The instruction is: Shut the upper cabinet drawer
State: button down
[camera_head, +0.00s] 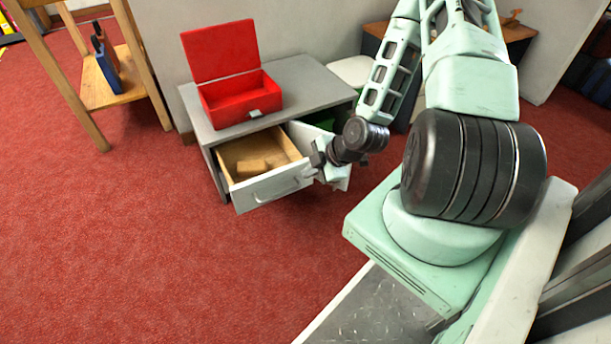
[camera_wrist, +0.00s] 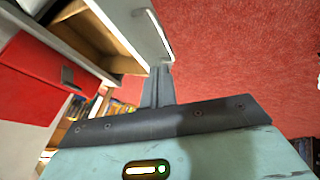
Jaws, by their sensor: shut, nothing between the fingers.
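The grey cabinet (camera_head: 203,125) stands against the wall. Its left drawer (camera_head: 272,187) is pulled out, with a pale front, a bar handle and a brown block (camera_head: 253,167) inside. The drawer front also shows at the top of the wrist view (camera_wrist: 130,25), with its handle. My gripper (camera_head: 315,165) is shut and empty at the right end of that drawer front. In the wrist view its fingertips (camera_wrist: 160,72) overlap the drawer front's edge; I cannot tell whether they touch it. Another pale panel (camera_head: 342,181) stands out to the right, partly hidden by my gripper.
An open red box (camera_head: 240,98) sits on the cabinet top. A green thing (camera_head: 322,124) shows in the cabinet's right side. A wooden stand (camera_head: 116,93) is at the left. Red carpet (camera_head: 130,240) in front of the drawer is clear.

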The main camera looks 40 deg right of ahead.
jog(key=b, duration=0.4)
send_near(278, 179)
notch_tip(278, 179, down, 4)
jog(key=s+a, duration=0.1)
jog(key=a, duration=0.1)
jog(key=shift+w+d, duration=0.2)
jog(key=shift+w, duration=0.3)
jog(key=shift+w+d, duration=0.15)
jog(key=shift+w, duration=0.35)
jog(key=shift+w+d+r+b, duration=0.15)
jog(key=shift+w+b, duration=0.25)
jog(key=shift+w, duration=0.35)
jog(key=w+d, duration=0.3)
jog(key=w, duration=1)
jog(key=shift+d, duration=0.35)
jog(key=shift+s+p, duration=0.1)
jog(key=shift+p, duration=0.2)
